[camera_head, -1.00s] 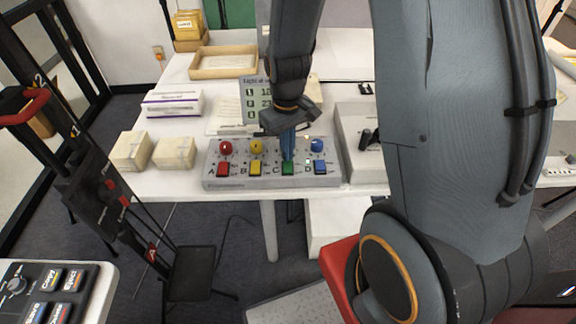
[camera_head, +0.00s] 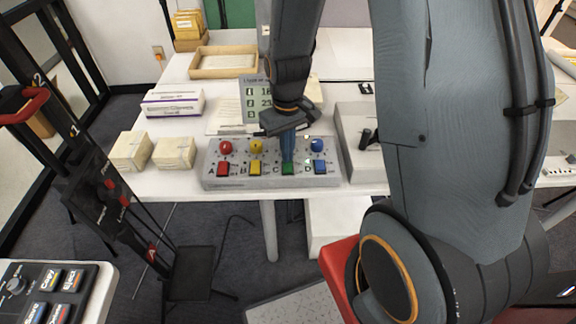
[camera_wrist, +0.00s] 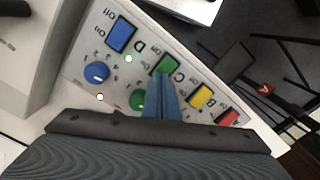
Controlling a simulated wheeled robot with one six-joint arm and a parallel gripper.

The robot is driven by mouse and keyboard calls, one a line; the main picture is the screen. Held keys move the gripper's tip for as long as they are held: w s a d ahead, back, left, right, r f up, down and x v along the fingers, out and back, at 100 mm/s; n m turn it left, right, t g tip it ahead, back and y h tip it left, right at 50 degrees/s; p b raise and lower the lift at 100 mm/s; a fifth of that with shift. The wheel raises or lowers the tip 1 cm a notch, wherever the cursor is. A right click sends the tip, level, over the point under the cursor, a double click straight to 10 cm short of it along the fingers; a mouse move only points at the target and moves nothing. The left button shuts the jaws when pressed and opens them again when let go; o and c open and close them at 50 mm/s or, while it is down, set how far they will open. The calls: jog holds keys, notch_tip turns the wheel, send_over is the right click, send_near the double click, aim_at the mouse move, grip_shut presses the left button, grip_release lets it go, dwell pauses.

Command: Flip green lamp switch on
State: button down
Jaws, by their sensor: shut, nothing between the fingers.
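The grey switch panel (camera_head: 260,183) lies near the table's front edge, with red, yellow, green and blue switches in a row. The green switch (camera_head: 288,169) is marked C, and it also shows in the wrist view (camera_wrist: 167,65). My gripper (camera_head: 287,158) is shut, with its blue fingers pointing down just behind the green switch. In the wrist view the fingertips (camera_wrist: 158,77) are beside the green switch's edge; I cannot tell if they touch it. The green knob or lamp (camera_wrist: 137,99) is partly behind the fingers.
The red switch (camera_head: 223,169), yellow switch (camera_head: 254,169) and blue switch (camera_head: 319,167) stand close on either side. A grey box (camera_head: 358,150) with a dark handle is right of the panel. Two pale boxes (camera_head: 130,151) are to the left. A small sign (camera_head: 256,97) stands behind.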

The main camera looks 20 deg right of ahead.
jog(key=shift+f, duration=0.5)
jog(key=shift+r, duration=0.1)
notch_tip(320, 180, up, 7)
jog(key=p, duration=0.5)
jog(key=shift+p, duration=0.35)
dwell(0.3)
dwell(0.3)
jog(key=s+r+m+t+b, duration=0.1)
jog(key=s+r+m+b, duration=0.1)
jog(key=s+r, duration=0.6)
jog(key=shift+s+r, duration=0.3)
jog(key=shift+s, duration=0.4)
jog(key=shift+a, duration=0.1)
